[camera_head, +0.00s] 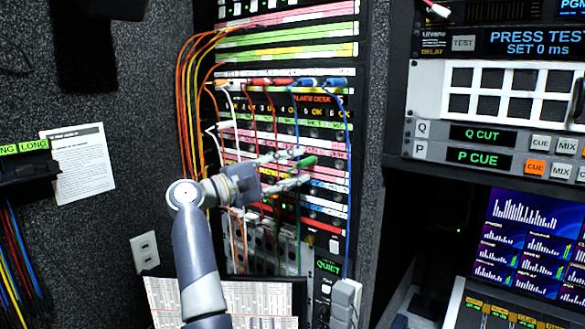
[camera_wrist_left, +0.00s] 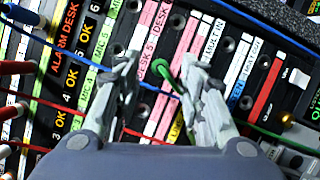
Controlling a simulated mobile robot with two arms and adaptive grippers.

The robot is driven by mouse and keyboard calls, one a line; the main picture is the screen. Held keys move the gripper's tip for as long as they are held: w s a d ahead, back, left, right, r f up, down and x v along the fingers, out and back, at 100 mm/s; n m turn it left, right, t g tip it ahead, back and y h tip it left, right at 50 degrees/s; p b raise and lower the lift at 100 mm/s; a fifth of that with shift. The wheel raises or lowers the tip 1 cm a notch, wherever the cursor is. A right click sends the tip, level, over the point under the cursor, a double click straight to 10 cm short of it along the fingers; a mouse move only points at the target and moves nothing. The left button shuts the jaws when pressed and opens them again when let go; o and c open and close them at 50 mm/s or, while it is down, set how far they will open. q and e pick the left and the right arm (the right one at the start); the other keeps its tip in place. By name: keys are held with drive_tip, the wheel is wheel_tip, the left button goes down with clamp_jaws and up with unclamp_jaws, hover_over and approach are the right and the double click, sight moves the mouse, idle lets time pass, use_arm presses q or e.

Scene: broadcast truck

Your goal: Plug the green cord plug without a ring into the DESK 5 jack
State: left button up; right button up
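The green plug (camera_head: 305,162) is at the patch panel (camera_head: 340,60), between the fingertips of my left gripper (camera_head: 303,167). In the left wrist view the green plug (camera_wrist_left: 160,68) lies nearer the right-hand finger, and its green cord bends down past that finger. The fingers of the left gripper (camera_wrist_left: 157,72) are spread, with a visible gap on the left-hand side of the plug. I cannot tell whether the plug sits in a jack, or whether it has a ring. A pink strip (camera_wrist_left: 150,42) beside it appears to read DESK 5. My right gripper is not in view.
Blue cords (camera_head: 349,150), red cords (camera_head: 274,130) and orange cords (camera_head: 185,110) hang across the panel around the gripper. A red plug (camera_wrist_left: 12,68) is at the left in the wrist view.

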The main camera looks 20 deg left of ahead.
use_arm(q)
drive_tip(key=v, duration=1.1)
drive_tip(key=shift+s, duration=0.2)
drive_tip(key=shift+a, duration=0.15)
